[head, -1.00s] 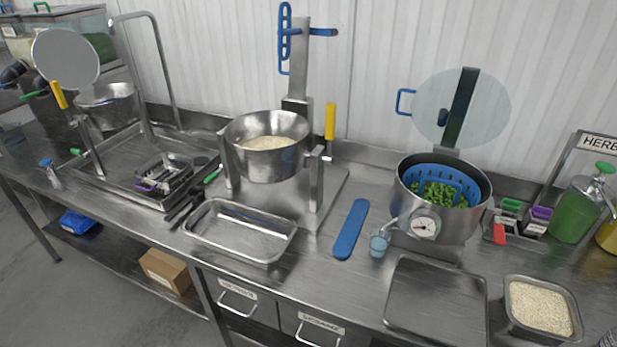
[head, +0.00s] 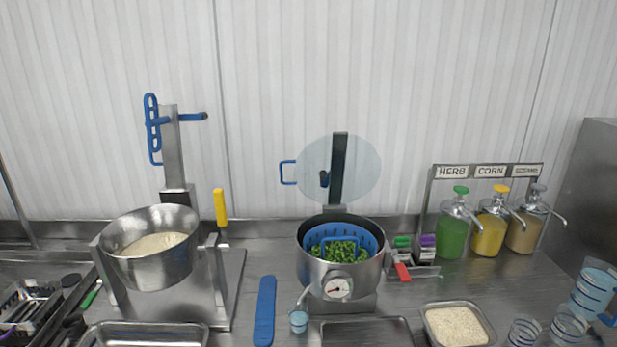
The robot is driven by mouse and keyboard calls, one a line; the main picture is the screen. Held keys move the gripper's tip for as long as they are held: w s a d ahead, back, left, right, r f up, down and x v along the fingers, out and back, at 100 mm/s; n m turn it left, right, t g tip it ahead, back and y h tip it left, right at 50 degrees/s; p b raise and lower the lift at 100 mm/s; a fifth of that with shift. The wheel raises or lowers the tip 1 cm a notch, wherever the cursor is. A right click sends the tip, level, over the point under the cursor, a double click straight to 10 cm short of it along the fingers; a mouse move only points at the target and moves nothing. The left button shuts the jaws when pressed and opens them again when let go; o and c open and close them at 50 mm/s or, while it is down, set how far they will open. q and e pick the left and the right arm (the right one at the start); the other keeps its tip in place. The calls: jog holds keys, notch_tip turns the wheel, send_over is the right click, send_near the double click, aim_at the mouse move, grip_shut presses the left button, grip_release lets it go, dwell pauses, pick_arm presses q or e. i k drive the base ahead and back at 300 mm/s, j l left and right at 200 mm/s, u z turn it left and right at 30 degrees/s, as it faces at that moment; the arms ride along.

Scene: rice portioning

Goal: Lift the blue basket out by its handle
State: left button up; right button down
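The blue basket (head: 317,236) sits inside a steel pot (head: 318,276) right of centre in the head view. Green peas or similar pieces (head: 338,250) lie in it. A blue handle bar (head: 341,243) shows at the basket's front, over the green pieces. The pot has a round dial on its front. Its round, see-through lid (head: 358,168) stands raised behind it, with a blue handle on the left. Neither of my grippers is in view.
A tilted steel kettle (head: 150,262) with pale grain stands at left, with a yellow-handled lever. A blue paddle (head: 265,312) lies between kettle and pot. Pump jars (head: 453,232) stand at right. A grain-filled tray (head: 457,326) and measuring jugs (head: 594,290) are at front right.

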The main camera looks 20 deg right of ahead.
aim_at(337, 242)
jog(key=i+j+z, duration=0.1)
jog(key=j+z, duration=0.65)
jog(key=j, duration=0.15)
jog(key=j+z, duration=0.4)
jog(key=i+l, duration=0.1)
jog(key=l, duration=0.3)
jog(key=i+l, duration=0.1)
jog(key=l, duration=0.25)
jog(key=i+l, duration=0.1)
jog(key=l, duration=0.3)
jog(key=l+u, duration=0.3)
jog(key=u, duration=0.15)
jog(key=l+u, duration=0.4)
jog(key=u, duration=0.5)
jog(key=i, duration=0.1)
